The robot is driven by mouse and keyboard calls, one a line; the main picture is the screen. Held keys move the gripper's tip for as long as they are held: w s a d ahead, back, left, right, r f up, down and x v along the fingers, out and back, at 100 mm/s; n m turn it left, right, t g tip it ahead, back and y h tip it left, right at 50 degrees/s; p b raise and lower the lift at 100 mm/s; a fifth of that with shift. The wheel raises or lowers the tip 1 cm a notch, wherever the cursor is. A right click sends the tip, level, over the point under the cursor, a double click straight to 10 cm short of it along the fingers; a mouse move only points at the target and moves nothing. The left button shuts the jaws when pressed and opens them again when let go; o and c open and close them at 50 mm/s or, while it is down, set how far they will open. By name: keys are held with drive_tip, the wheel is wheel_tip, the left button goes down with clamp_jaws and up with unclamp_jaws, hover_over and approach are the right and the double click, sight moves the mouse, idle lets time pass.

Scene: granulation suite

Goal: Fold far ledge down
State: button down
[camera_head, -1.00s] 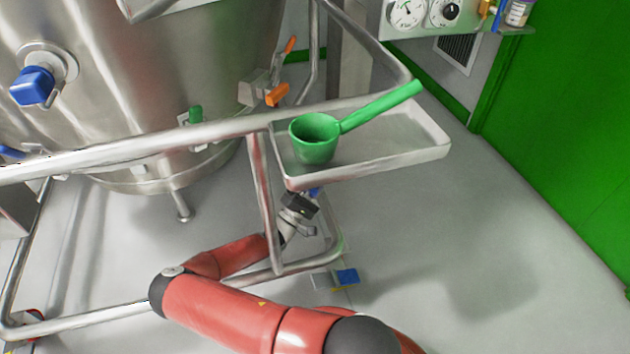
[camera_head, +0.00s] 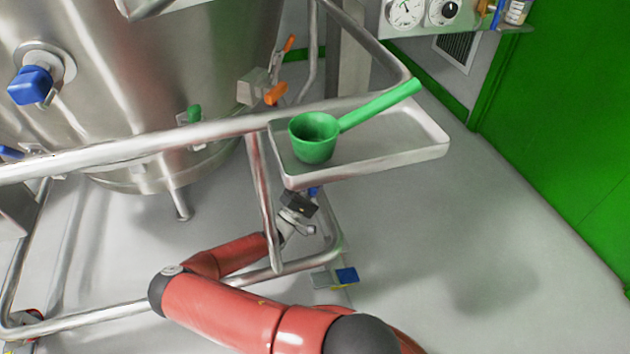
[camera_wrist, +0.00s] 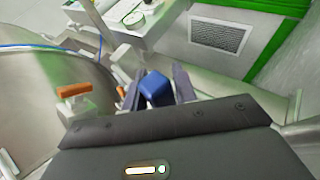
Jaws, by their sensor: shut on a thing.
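The far ledge (camera_head: 370,168) is a pale metal tray-like shelf with a raised rim. It sticks out level from the outer side of the tubular rail. A green long-handled scoop (camera_head: 314,140) stands on it, its handle reaching past the back rim. My gripper (camera_head: 311,194) is below the ledge, partly hidden by it. A small blue knob (camera_head: 315,190) just shows under the ledge's front edge. In the wrist view the blue knob (camera_wrist: 157,89) sits between the two dark fingers of my gripper (camera_wrist: 158,84), which is shut on it.
A large steel vessel (camera_head: 120,90) stands at the left, with an orange-handled clamp (camera_head: 275,94) on its side. The tubular rail (camera_head: 130,147) crosses above my arm. A green wall (camera_head: 570,130) bounds the right. The floor (camera_head: 430,260) right of the ledge is clear.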

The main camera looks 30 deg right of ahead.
drive_tip(key=shift+r, duration=0.35)
drive_tip(key=c, duration=1.4)
unclamp_jaws()
drive_tip(key=shift+o, duration=0.6)
drive_tip(key=shift+f, duration=0.1)
